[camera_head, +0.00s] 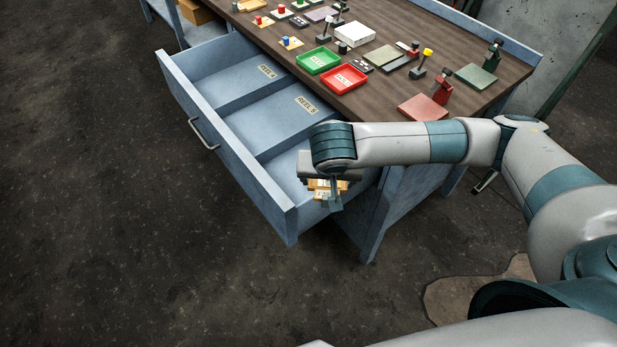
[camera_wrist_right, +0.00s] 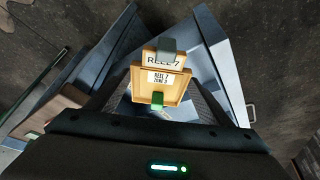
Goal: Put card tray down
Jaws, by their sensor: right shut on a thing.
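My right gripper (camera_head: 333,193) is over the near compartment of the open blue drawer (camera_head: 245,170). It is shut on a small orange-tan card tray (camera_head: 320,190), which also shows in the right wrist view (camera_wrist_right: 177,88). In that view the tray carries labels reading "REEL 7" and "REEL 7 ZONE 2", and one finger is at each end of it. The tray is at or a little above the drawer; I cannot tell if it touches the drawer floor. My arm hides part of the near compartment. My left gripper is not in view.
The other drawer compartments (camera_head: 276,118) are empty and bear reel labels. The drawer front has a handle (camera_head: 204,134). On the wooden bench top (camera_head: 378,107) are a green tray (camera_head: 318,61), a red tray (camera_head: 344,79), a white box (camera_head: 355,34) and several stamps and pads.

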